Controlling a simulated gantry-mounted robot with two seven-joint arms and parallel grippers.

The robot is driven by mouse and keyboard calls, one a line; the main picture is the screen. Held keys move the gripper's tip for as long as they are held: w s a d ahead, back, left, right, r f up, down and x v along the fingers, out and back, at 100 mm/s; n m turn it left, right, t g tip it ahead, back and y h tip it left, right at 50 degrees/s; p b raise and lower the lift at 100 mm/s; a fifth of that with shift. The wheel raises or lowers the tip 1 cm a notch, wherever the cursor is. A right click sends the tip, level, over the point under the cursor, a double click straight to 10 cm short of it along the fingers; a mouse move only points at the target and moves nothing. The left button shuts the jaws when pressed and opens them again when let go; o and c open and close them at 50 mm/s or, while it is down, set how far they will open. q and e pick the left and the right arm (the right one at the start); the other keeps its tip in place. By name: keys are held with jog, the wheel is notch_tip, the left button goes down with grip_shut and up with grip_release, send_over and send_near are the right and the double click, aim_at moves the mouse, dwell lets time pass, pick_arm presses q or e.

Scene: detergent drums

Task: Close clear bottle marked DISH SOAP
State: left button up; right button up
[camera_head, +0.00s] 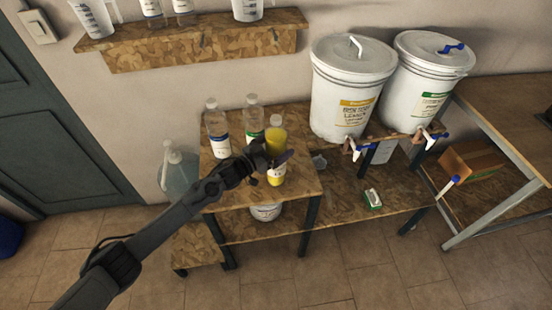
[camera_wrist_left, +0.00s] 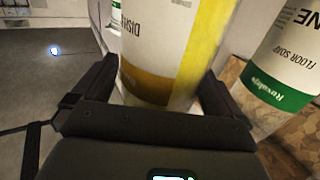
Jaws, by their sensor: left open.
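The bottle with yellow contents (camera_head: 276,143) stands on the small wooden table in the head view, its top pale; I cannot tell whether it is capped. In the left wrist view this bottle (camera_wrist_left: 160,50) fills the middle, with a white and yellow label showing "DISH" upside down. My left gripper (camera_head: 268,165) is at the bottle's lower half in the head view. In the left wrist view my left gripper (camera_wrist_left: 155,88) is open, with one finger on each side of the bottle; contact is unclear. My right gripper is not in view.
A bottle labelled FLOOR SOAP (camera_wrist_left: 285,60) with a green band stands close by. A blue-labelled clear bottle (camera_head: 217,128) is to the left on the wooden table (camera_head: 235,192). Two white drums (camera_head: 350,90) with taps stand to the right. A shelf (camera_head: 195,45) hangs above.

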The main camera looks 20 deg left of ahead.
pick_arm(q)
jog(key=shift+c, duration=0.3)
jog(key=c, duration=1.7)
jog(key=shift+r, duration=0.3)
grip_shut()
